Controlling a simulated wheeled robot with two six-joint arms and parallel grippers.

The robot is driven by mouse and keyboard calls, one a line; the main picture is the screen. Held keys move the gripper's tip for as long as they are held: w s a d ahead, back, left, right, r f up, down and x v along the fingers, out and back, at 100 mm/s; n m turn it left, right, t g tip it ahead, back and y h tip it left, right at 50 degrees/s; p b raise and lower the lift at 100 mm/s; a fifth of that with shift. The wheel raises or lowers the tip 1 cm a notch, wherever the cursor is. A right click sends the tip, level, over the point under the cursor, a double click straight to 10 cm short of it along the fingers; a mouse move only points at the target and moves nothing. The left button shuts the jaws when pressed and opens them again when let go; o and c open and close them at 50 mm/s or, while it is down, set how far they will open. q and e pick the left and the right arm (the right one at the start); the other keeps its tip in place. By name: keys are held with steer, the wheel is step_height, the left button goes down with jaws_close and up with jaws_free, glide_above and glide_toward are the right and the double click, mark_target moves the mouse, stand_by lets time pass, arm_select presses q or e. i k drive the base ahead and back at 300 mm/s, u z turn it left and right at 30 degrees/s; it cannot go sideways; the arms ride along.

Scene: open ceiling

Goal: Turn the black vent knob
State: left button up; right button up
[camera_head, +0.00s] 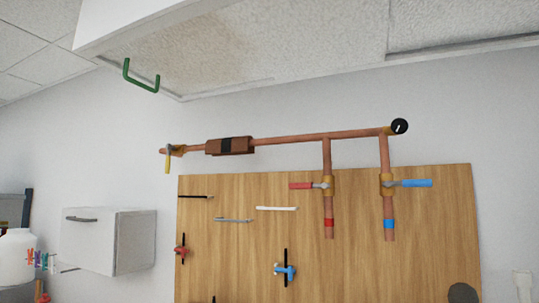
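The black vent knob (399,126) is a small round black knob with a pale mark on its face. It sits at the right end of the horizontal copper pipe (290,138), above the wooden board. Neither of my grippers shows in the head view, so I cannot see where they are relative to the knob.
Red (303,186) and blue (415,183) lever valves sit on two vertical pipes below. A yellow lever (168,161) hangs at the pipe's left end. A white cabinet (108,240) is at lower left. A ceiling panel with a green handle (141,84) hangs above.

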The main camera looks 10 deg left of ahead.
mark_target(399, 126)
steer(key=u, duration=1.6)
steer(key=i, duration=1.65)
steer(key=z, duration=3.8)
